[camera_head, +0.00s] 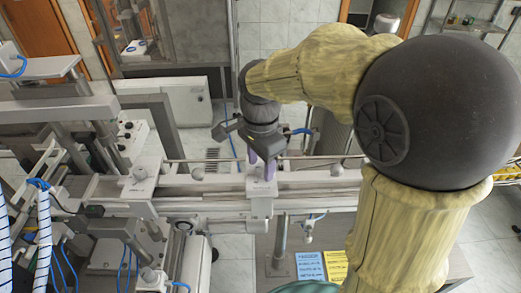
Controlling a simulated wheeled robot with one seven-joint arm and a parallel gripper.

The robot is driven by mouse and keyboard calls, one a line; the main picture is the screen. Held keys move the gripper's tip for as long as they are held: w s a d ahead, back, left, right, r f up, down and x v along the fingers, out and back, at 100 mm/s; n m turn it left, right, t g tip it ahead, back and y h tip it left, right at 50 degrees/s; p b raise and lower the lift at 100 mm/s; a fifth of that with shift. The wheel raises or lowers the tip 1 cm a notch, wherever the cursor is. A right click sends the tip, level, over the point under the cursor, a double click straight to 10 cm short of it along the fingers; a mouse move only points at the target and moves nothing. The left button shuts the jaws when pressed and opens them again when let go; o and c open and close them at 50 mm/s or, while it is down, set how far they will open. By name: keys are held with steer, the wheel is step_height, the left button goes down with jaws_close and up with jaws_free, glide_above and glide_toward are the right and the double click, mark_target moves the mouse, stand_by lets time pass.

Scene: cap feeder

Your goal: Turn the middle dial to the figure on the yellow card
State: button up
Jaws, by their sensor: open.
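The fingertips are close above a white block (262,205) on the rail. I cannot tell whether they touch it. I cannot make out the middle dial; it may be hidden by my gripper or too small to tell.
A blue card (309,266) with writing lies left of the yellow card. The white rail (210,205) runs across the middle, with a thin rod behind it. Frames, hoses and cables crowd the left. A white cabinet (180,101) stands behind. Tiled floor shows at the right.

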mark_target(261, 166)
step_height(261, 166, up, 17)
steer(key=b, duration=0.2)
steer(key=shift+r, duration=0.2)
steer(key=shift+w, duration=0.1)
stand_by(0.4)
